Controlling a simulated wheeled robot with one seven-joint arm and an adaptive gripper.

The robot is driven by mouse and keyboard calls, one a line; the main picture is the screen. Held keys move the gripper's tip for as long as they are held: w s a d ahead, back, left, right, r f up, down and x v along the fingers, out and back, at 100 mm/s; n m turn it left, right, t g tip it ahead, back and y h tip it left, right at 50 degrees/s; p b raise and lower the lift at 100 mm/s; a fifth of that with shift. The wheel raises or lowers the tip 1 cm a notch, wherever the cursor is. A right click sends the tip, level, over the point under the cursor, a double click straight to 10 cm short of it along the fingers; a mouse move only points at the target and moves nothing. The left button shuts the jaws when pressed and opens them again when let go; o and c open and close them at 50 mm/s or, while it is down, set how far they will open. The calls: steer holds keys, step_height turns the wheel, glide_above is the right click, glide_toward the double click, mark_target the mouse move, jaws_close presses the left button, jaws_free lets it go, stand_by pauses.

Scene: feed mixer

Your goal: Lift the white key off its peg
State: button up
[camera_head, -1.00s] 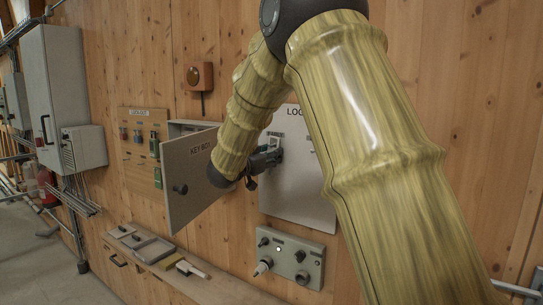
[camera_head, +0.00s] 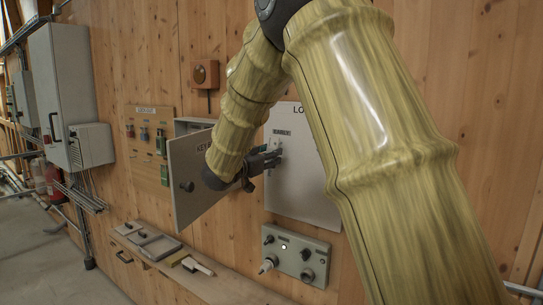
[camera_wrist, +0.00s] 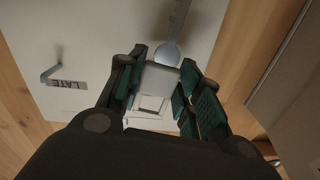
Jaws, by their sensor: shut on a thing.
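My gripper (camera_wrist: 164,64) is shut on the white key (camera_wrist: 162,79), whose pale block-shaped head sits between the teal finger pads in the wrist view. A grey rounded piece with a slim shaft (camera_wrist: 178,22) runs upward beyond the head. I cannot tell whether it is part of the key or of the peg. In the head view my gripper (camera_head: 263,162) is in front of the white board (camera_head: 300,193), just below a small label (camera_head: 281,132). The key itself is too small and covered to make out there. I cannot tell whether it is clear of its peg.
The open key box door (camera_head: 188,185) stands close to the left of my gripper. A control panel (camera_head: 296,258) with knobs is below the board. A bare hook (camera_wrist: 50,72) beside a "LATE" label (camera_wrist: 67,84) shows on the board. A ledge (camera_head: 205,282) runs underneath.

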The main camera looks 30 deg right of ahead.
steer(key=shift+s+a, duration=0.15)
steer(key=shift+a, duration=0.15)
steer(key=shift+a, duration=0.1)
steer(key=shift+v, duration=2.1)
